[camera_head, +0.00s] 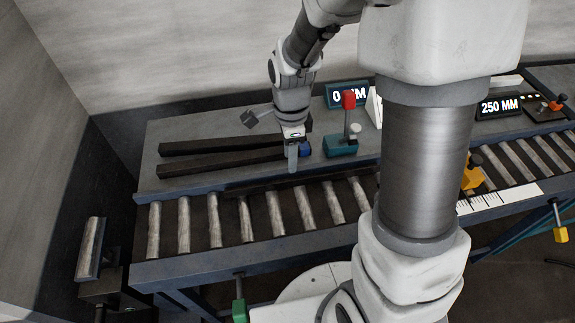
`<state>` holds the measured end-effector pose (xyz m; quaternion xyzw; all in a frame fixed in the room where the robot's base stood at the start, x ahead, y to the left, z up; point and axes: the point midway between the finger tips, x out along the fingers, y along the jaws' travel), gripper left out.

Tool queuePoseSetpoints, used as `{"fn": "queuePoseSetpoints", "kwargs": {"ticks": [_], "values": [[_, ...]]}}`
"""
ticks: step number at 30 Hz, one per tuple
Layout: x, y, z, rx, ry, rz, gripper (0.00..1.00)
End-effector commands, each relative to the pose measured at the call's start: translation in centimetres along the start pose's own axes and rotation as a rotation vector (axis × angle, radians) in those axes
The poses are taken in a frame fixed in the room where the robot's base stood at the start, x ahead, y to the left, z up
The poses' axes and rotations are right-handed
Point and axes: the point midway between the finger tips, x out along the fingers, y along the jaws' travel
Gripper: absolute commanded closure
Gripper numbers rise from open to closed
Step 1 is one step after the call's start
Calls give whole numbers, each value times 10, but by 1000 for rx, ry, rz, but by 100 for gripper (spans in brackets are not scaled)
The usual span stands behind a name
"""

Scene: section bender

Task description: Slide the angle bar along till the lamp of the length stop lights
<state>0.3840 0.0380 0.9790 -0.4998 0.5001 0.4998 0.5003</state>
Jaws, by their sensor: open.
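My gripper (292,160) points down above the back edge of the roller conveyor, open, with nothing visible between its fingers. A long dark bar (260,186), which looks like the angle bar, lies along the back of the rollers just below the fingertips. Its right end is hidden behind my arm. A display reading 250 MM (500,106) stands at the back right. Beside it is a dark unit with an orange-red part (556,104), possibly the length stop. Whether its lamp is lit is too small to tell.
Two dark bars (205,146) lie on the back table at left. A teal device with a red knob (345,138) stands right of my gripper, before a partly hidden display (345,95). A ruler strip (505,198) and a yellow part (473,172) are at right. The left rollers (183,225) are bare.

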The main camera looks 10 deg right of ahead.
Motion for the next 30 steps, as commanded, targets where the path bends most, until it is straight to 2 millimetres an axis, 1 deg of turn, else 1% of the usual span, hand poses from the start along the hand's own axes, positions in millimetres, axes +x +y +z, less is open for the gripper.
{"fn": "queuePoseSetpoints", "kwargs": {"ticks": [1, 6, 9, 13, 18, 26, 27, 29, 30], "values": [[13, 1, 0, 0, 1, 6, 57], [46, 1, 0, -1, 1, 5, 57], [62, 1, 0, 0, 0, 4, 57], [77, 0, 0, -1, 0, 2, 57], [85, 0, 0, -1, 0, 0, 57], [86, 0, 0, -1, 0, 0, 57], [86, 0, 0, -1, 0, 0, 59], [86, 0, 0, -1, 0, 0, 70], [86, 0, 0, -1, 0, 0, 77]]}}
